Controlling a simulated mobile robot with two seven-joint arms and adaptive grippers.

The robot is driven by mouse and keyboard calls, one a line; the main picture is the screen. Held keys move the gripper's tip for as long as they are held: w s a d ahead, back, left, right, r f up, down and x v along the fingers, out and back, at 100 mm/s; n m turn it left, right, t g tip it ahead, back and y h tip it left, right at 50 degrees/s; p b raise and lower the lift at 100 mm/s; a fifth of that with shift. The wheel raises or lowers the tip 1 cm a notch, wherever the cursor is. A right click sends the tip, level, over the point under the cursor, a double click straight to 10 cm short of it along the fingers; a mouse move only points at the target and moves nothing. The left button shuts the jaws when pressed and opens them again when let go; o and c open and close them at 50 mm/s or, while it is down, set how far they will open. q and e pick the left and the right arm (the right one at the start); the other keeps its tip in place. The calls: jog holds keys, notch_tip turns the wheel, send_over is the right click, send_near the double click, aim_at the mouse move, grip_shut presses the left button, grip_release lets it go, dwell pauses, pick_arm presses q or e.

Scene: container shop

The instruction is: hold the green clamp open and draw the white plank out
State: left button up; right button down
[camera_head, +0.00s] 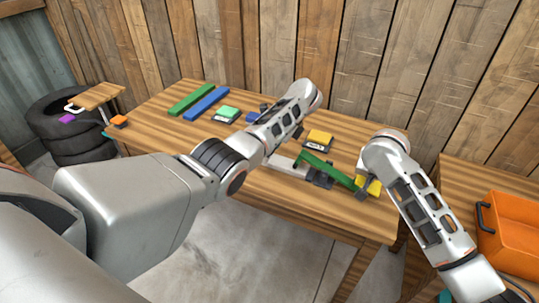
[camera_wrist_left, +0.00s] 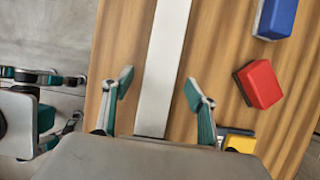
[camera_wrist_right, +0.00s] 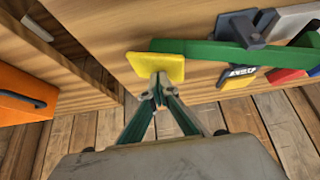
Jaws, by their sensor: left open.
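The white plank (camera_head: 287,166) lies flat on the table, its near end by the dark clamp body (camera_head: 320,178). The clamp's green lever (camera_head: 326,168) slants to a yellow pad (camera_head: 374,188). In the right wrist view the lever (camera_wrist_right: 205,52) runs right from the pad (camera_wrist_right: 150,66). My right gripper (camera_wrist_right: 160,92) has its fingertips together at the pad's edge; I cannot tell whether they pinch it. My left gripper (camera_wrist_left: 158,90) is open above the white plank (camera_wrist_left: 163,65), which passes between its fingers in view. In the head view my left arm hides the gripper and part of the plank.
Green (camera_head: 191,100) and blue (camera_head: 206,103) planks lie at the back left of the table. Red (camera_wrist_left: 262,83) and blue (camera_wrist_left: 275,18) blocks lie beside the white plank. A yellow block (camera_head: 320,137) stands behind the clamp. An orange crate (camera_head: 510,235) is at right.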

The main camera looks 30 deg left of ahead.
pick_arm(q)
jog(key=shift+x, duration=1.2)
pick_arm(e)
jog(key=shift+s+f, duration=0.1)
jog(key=shift+f, duration=0.05)
pick_arm(q)
jog(key=c, duration=1.4)
jog(key=shift+o, duration=0.2)
jog(key=shift+r, duration=0.2)
jog(key=shift+a, duration=3.25)
jog(key=shift+r, duration=3.5)
